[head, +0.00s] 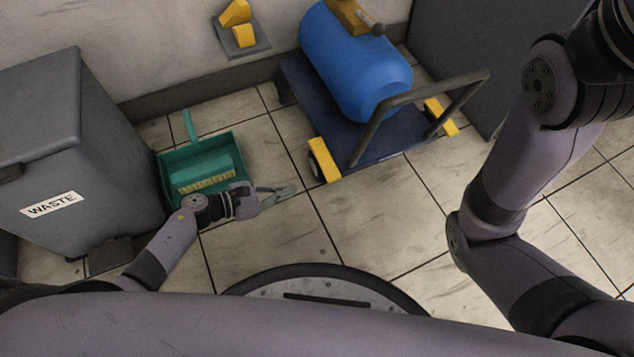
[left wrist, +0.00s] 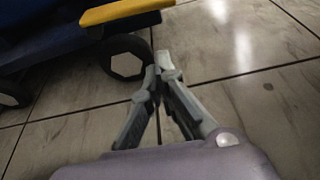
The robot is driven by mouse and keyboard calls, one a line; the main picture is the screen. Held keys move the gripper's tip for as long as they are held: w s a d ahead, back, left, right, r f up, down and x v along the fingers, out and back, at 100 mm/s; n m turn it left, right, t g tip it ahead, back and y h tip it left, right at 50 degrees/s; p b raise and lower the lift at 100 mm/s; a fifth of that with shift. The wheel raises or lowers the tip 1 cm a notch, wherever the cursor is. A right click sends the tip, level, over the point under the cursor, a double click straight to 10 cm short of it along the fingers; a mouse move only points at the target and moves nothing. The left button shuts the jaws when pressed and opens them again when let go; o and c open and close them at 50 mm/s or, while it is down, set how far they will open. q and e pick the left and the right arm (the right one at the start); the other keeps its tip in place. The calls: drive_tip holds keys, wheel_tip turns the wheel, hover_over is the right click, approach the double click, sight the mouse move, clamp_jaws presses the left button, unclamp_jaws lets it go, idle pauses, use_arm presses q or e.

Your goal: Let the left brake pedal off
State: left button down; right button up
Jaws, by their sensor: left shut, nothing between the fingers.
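The left brake pedal (head: 323,160) is a yellow bar at the near left corner of a dark blue cart (head: 385,168). In the left wrist view, a yellow pedal (left wrist: 125,11) shows at the top, just above a black wheel (left wrist: 127,62) with a pale hub. My left gripper (head: 292,189) is low over the floor, left of and nearer than the left pedal, apart from it. Its fingertips (left wrist: 158,70) meet with nothing between them, and in the wrist view they appear below the pedal. I cannot tell whether the pedal is pressed. My right gripper is out of view.
A second yellow pedal (head: 440,116) is at the cart's right corner. The cart carries a blue tank (head: 352,62) and has a grey handle (head: 420,95). A green dustpan (head: 166,170) and grey waste bin (head: 95,165) stand left. Tiled floor before the cart is clear.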

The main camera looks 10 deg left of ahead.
sight(324, 159)
use_arm(q)
drive_tip(key=shift+a+f, duration=0.25)
drive_tip(key=shift+f, duration=0.2)
drive_tip(key=b+x, duration=0.2)
drive_tip(key=x, duration=0.3)
drive_tip(key=b+x, duration=0.3)
drive_tip(key=x, duration=0.2)
drive_tip(key=shift+w+d+f, duration=0.1)
drive_tip(key=shift+f, duration=0.2)
drive_tip(key=shift+r+p, duration=0.4)
drive_tip(key=shift+r, duration=1.85)
drive_tip(key=shift+s, duration=0.25)
